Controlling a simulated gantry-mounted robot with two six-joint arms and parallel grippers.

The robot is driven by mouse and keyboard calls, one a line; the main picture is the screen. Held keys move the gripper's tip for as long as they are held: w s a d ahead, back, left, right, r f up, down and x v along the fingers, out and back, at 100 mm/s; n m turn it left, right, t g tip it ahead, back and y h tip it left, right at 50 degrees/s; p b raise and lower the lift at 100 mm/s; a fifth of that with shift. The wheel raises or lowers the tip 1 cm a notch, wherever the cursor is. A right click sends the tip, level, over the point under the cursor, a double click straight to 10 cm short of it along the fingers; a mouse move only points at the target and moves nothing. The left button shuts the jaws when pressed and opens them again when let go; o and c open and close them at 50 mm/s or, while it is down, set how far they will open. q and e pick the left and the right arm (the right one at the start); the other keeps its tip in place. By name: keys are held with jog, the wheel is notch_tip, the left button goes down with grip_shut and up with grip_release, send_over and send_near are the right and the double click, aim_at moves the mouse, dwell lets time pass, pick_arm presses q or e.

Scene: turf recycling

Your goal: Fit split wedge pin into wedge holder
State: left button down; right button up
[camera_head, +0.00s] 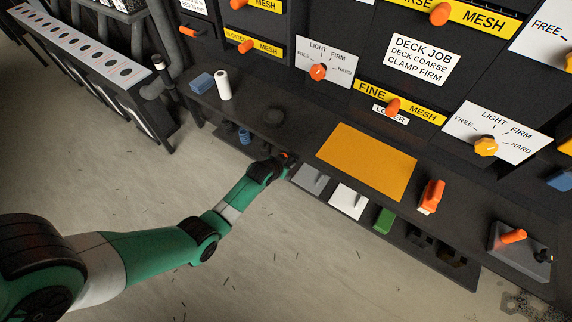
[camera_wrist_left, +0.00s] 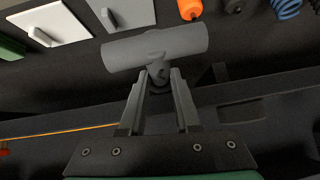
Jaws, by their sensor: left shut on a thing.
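My left gripper (camera_head: 288,160) is at the front edge of the dark bench, by the lower shelf. In the left wrist view my left gripper (camera_wrist_left: 160,80) is shut on the stem of a grey T-shaped piece (camera_wrist_left: 128,53), whose thick round bar lies across beyond the fingertips. I cannot tell whether this is the split wedge pin. The piece is not clear in the head view. No part is surely the wedge holder; a grey-black block with an orange peg (camera_head: 513,236) stands at the bench's right end. My right gripper is not in view.
On the bench are an orange mat (camera_head: 367,161), an orange block (camera_head: 431,195), a white cylinder (camera_head: 223,86) and a blue block (camera_head: 202,83). Knob panels rise behind.

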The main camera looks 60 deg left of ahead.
pick_arm(q)
jog(key=shift+w+a, duration=0.15)
jog(key=shift+w, duration=0.2)
jog(key=c, duration=0.8)
grip_release()
jog(key=shift+o, duration=1.3)
jog(key=shift+a, duration=0.1)
jog(key=p+v, duration=0.6)
jog(key=v, duration=0.5)
jog(key=shift+s+r+p, duration=0.2)
jog(key=shift+p, duration=0.15)
